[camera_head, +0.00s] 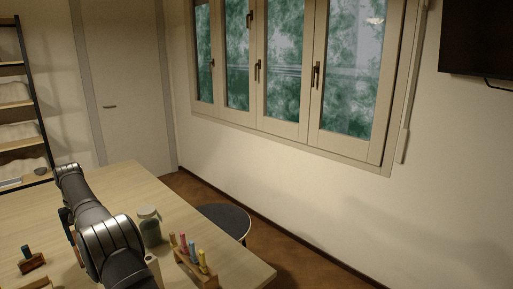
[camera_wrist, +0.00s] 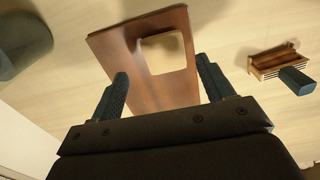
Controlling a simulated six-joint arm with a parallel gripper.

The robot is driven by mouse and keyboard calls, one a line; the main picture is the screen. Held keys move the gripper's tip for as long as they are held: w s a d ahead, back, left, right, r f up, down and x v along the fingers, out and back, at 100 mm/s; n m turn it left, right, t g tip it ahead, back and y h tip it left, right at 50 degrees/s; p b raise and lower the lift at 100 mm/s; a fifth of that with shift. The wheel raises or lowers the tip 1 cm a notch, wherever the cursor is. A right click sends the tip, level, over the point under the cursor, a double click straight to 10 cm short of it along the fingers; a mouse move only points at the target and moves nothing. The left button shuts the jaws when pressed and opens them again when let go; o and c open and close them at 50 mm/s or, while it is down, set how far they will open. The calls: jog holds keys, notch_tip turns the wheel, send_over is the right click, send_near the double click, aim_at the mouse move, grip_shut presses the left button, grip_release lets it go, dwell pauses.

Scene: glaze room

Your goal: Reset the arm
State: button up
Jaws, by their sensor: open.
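My gripper (camera_wrist: 163,84) is open in the wrist view, its two dark blue-grey fingers apart with nothing held between them. Beyond and between the fingers is a brown wooden piece (camera_wrist: 155,92) with a square opening; I cannot tell its height relative to the fingertips. In the head view my arm reaches over the light wooden table (camera_head: 125,178), and the gripper's jaws cannot be clearly made out there.
A small wooden block with a teal peg (camera_head: 29,261) lies left of my arm. A similar block (camera_wrist: 275,62) shows right in the wrist view. A lidded jar (camera_head: 150,230) and a wooden rack with coloured pegs (camera_head: 194,265) stand right of my arm. A dark round seat (camera_head: 226,219) is beyond the table edge.

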jog(key=f, duration=0.4)
jog(key=shift+s+a, duration=0.15)
jog(key=shift+a, duration=0.1)
notch_tip(320, 180, up, 7)
jog(key=shift+a+f, duration=0.1)
jog(key=shift+f, duration=0.05)
notch_tip(320, 180, down, 8)
jog(key=shift+r, duration=0.25)
notch_tip(320, 180, up, 5)
jog(key=shift+f, duration=0.15)
jog(key=w+d+r, duration=0.3)
jog(key=d+r, duration=0.4)
jog(key=d, duration=0.5)
jog(key=s+d+f, duration=0.1)
jog(key=s+d, duration=0.8)
jog(key=s, duration=0.5)
jog(key=s+d+f, duration=0.1)
jog(key=s+d, duration=0.9)
jog(key=s, duration=0.5)
jog(key=shift+d+f+n, duration=0.25)
jog(key=shift+f+n, duration=0.05)
jog(key=shift+f, duration=0.1)
